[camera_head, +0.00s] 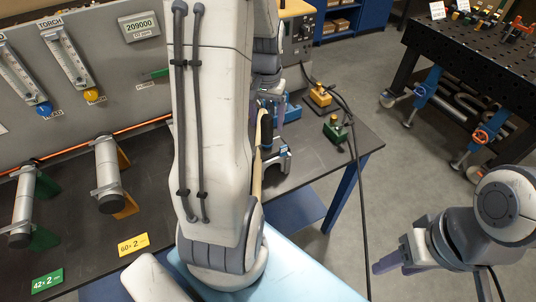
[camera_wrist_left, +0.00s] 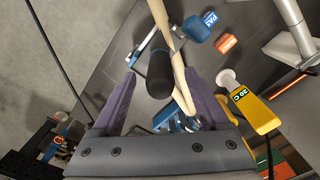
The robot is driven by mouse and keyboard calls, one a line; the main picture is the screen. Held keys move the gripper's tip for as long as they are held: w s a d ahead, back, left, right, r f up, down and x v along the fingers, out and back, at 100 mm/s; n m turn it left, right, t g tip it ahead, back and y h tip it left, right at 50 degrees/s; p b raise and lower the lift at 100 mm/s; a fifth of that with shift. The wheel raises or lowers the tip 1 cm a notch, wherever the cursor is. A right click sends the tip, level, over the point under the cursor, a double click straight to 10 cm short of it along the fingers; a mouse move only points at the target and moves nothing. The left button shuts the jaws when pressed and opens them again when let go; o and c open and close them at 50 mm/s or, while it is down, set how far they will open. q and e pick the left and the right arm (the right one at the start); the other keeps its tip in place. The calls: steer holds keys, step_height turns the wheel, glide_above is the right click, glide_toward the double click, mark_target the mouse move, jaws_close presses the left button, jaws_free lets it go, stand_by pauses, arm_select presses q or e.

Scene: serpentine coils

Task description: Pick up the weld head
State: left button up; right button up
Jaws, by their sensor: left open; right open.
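What looks like the weld head has a black cylindrical handle (camera_wrist_left: 160,74), a pale beige hose and blue and silver parts. In the left wrist view the handle lies between the two purple fingers of my left gripper (camera_wrist_left: 162,80), with a gap on each side. The gripper is open. In the head view the weld head (camera_head: 267,132) shows on the dark bench just right of my left arm, which partly hides it. My left gripper is mostly hidden there. My right gripper (camera_head: 392,262) is open and empty at the lower right, away from the bench.
Tube stands (camera_head: 108,175) line the bench's left. Yellow (camera_head: 320,95) and green (camera_head: 336,130) blocks with a black cable are near its right edge.

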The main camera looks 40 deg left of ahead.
arm_select(q)
steer(key=shift+f, duration=1.05)
jaws_close()
steer(key=shift+w+r, duration=0.1)
steer(key=shift+r, duration=0.05)
stand_by(0.5)
